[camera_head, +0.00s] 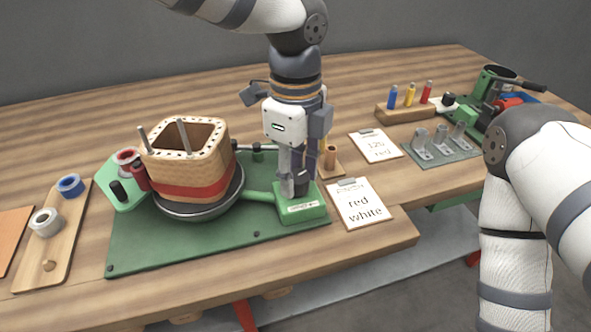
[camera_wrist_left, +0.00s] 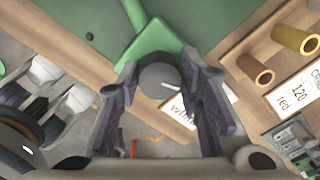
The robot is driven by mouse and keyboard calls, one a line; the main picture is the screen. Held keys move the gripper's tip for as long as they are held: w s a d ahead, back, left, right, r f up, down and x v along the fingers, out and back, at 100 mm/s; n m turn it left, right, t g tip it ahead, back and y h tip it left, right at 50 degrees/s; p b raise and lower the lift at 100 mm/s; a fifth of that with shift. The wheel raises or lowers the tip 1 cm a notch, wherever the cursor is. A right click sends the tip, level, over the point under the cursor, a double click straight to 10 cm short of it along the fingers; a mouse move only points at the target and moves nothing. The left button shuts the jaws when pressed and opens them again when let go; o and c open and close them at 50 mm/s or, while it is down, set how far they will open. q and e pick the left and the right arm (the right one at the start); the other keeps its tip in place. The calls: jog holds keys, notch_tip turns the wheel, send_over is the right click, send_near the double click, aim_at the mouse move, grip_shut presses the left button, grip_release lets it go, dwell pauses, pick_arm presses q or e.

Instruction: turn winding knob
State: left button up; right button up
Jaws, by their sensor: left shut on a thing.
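The winding knob (camera_wrist_left: 158,78) is a round grey knob with a white pointer line, on top of a green box. The box (camera_head: 308,211) carries a white label and stands at the right end of the green winder base (camera_head: 150,252). My left gripper (camera_head: 293,188) reaches down over the box from above. Its fingers are shut on the knob, one on each side, as the left wrist view (camera_wrist_left: 160,85) shows. In the head view the fingers mostly hide the knob. A tan coil (camera_head: 188,163) with a red band sits in a dark round dish on the base. My right gripper is out of view.
A wooden tray (camera_head: 62,238) with spools is at left. Terminals (camera_head: 440,146) and another green device (camera_head: 488,95) are at right.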

aim_at(297, 175)
pick_arm(q)
jog(key=m, duration=0.4)
jog(key=shift+w+d+m, duration=0.1)
jog(key=shift+m, duration=2.1)
jog(key=o, duration=1.2)
jog(key=shift+c, duration=0.2)
notch_tip(297, 175, up, 12)
